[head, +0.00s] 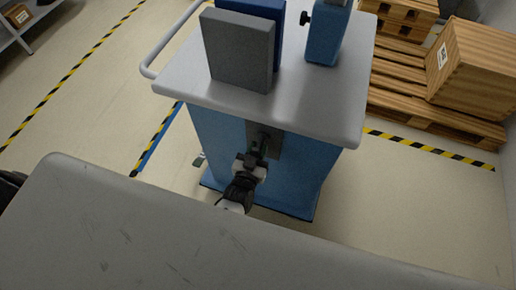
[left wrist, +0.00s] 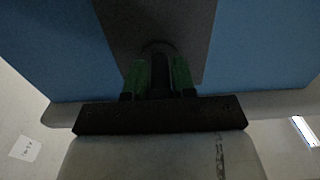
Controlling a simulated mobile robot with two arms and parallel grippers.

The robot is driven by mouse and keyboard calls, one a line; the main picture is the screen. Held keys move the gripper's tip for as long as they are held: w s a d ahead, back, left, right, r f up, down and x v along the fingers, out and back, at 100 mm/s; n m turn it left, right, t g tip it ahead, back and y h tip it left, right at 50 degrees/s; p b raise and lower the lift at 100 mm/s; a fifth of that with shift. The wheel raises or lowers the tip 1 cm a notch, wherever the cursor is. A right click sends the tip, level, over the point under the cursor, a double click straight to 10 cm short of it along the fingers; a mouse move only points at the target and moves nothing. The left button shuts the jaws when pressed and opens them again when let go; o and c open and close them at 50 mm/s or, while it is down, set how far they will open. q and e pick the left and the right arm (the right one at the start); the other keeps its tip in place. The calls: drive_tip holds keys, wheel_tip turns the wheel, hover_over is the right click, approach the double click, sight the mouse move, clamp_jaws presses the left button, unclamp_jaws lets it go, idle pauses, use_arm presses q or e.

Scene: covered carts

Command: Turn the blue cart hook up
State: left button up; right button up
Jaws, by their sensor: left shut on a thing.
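The blue cart (head: 300,165) stands in the middle of the head view, with a light grey top. A dark grey plate (head: 270,138) is on its near side; the plate also shows in the left wrist view (left wrist: 185,22). My left gripper (head: 256,153) is at this plate, under the edge of the top. In the left wrist view its green fingers (left wrist: 159,76) are shut on the dark hook (left wrist: 158,55), which comes out from the plate between them. The fingers and poor light hide most of the hook, so I cannot tell its turn. My right gripper is out of view.
A scratched grey surface (head: 200,245) fills the near foreground, above my left arm. A grey panel (head: 238,52), a dark blue panel (head: 262,8) and a blue object (head: 326,35) stand on the cart top. Pallets (head: 400,85) and a wooden crate (head: 478,68) are at right.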

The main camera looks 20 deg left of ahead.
use_arm(q)
drive_tip(key=shift+f, duration=0.1)
idle(0.3)
drive_tip(key=o, duration=0.9)
drive_tip(key=s, duration=0.5)
drive_tip(key=s+b, duration=0.1)
drive_tip(key=s, duration=0.5)
drive_tip(key=shift+a, duration=0.2)
drive_tip(key=shift+w, duration=0.1)
drive_tip(key=s+a+f+m+g+h, duration=0.1)
drive_tip(key=s+f+g, duration=0.45)
drive_tip(key=f, duration=0.55)
drive_tip(key=s+a+f+m+g, duration=0.1)
drive_tip(key=s+f+g, duration=0.4)
drive_tip(key=f, duration=0.6)
drive_tip(key=s+a+f+g, duration=0.2)
drive_tip(key=s+f, duration=0.1)
drive_tip(key=s, duration=0.2)
drive_tip(key=s+a+f+g+y, duration=0.1)
drive_tip(key=s+a+f+g, duration=0.1)
drive_tip(key=s, duration=0.4)
drive_tip(key=s+a+f+g, duration=0.2)
drive_tip(key=s+a+f, duration=0.2)
drive_tip(key=s, duration=0.2)
drive_tip(key=shift+s+f+g+y, duration=0.15)
drive_tip(key=shift+f+g+y, duration=0.1)
drive_tip(key=shift+y, duration=0.05)
